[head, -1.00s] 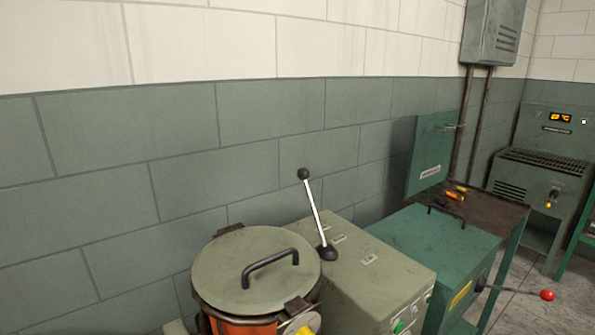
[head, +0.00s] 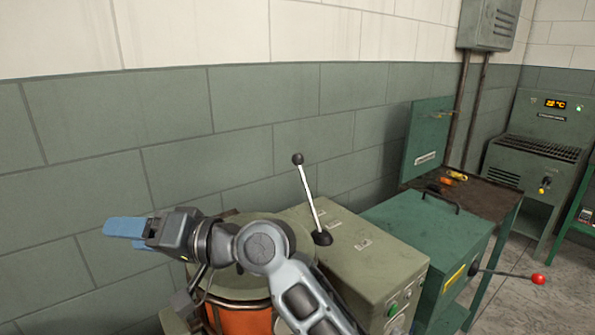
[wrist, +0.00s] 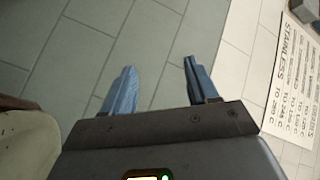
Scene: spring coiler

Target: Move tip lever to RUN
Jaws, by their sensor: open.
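The tip lever (head: 309,198) is a pale metal rod with a black ball knob (head: 297,158) and a black boot at its base. It stands on top of a grey-green cabinet (head: 375,268) and leans to the left. Small labels lie on the cabinet top beside the boot; their words are too small to read. My gripper (head: 124,229) has blue fingers and points left, well to the left of the lever and apart from it. In the wrist view my gripper (wrist: 153,92) is open and empty, with wall tiles beyond its fingers. The lever is not in the wrist view.
An orange drum (head: 240,320) with a grey-green lid stands left of the cabinet, partly behind my arm. A teal machine (head: 432,235) with a red-knobbed lever (head: 538,279) stands to the right. A STAINLESS chart (wrist: 290,85) shows in the wrist view.

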